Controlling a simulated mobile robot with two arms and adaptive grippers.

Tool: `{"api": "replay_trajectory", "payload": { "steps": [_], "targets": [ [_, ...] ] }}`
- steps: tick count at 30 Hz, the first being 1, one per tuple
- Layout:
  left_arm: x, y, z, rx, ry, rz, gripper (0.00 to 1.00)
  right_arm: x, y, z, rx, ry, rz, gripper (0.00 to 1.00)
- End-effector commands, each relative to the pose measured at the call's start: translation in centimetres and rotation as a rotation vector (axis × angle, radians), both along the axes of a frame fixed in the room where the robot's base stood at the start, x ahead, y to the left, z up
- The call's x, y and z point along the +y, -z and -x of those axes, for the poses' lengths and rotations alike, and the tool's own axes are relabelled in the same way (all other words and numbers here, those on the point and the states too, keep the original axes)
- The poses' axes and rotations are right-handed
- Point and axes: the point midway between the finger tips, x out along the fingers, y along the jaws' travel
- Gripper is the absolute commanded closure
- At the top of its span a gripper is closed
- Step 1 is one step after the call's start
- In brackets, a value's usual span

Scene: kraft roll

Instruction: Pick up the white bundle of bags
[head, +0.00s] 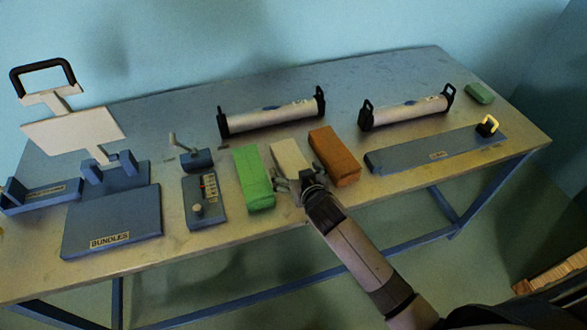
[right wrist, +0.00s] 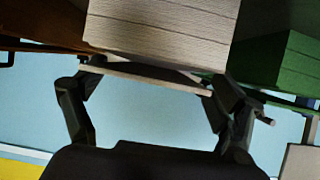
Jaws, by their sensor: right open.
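The white bundle of bags (head: 288,156) lies on the table between a green bundle (head: 254,178) and an orange bundle (head: 334,155). My right gripper (head: 300,183) is open at the near end of the white bundle. In the right wrist view the white bundle (right wrist: 160,28) fills the top middle, with layered lines on its end face. The open fingers (right wrist: 152,80) stand toward its two sides; whether they touch it is unclear. The green bundle (right wrist: 285,60) is at right there, the orange one (right wrist: 40,22) at left. My left gripper is not in view.
The neighbouring bundles leave narrow gaps beside the white one. Two silver rolls with black handles (head: 270,116) (head: 405,112) lie behind. A blue board (head: 435,150) is at right. A blue BUNDLES plate (head: 112,220) and a blue tool block (head: 204,200) are at left.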

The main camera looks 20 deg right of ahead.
Motion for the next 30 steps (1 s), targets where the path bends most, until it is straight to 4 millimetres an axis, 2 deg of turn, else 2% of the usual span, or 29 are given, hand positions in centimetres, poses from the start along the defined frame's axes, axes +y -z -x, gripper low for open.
{"api": "replay_trajectory", "payload": {
  "steps": [9,19,30],
  "targets": [
    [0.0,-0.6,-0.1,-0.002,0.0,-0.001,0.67,-0.5,2.2,-3.4,0.001,0.0,0.002,0.12],
    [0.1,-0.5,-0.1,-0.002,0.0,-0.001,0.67,-0.5,2.4,-3.9,0.0,0.0,0.001,0.13],
    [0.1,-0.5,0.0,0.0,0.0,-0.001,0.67,-0.5,2.5,-3.8,0.0,0.0,0.001,0.37]
  ]
}}
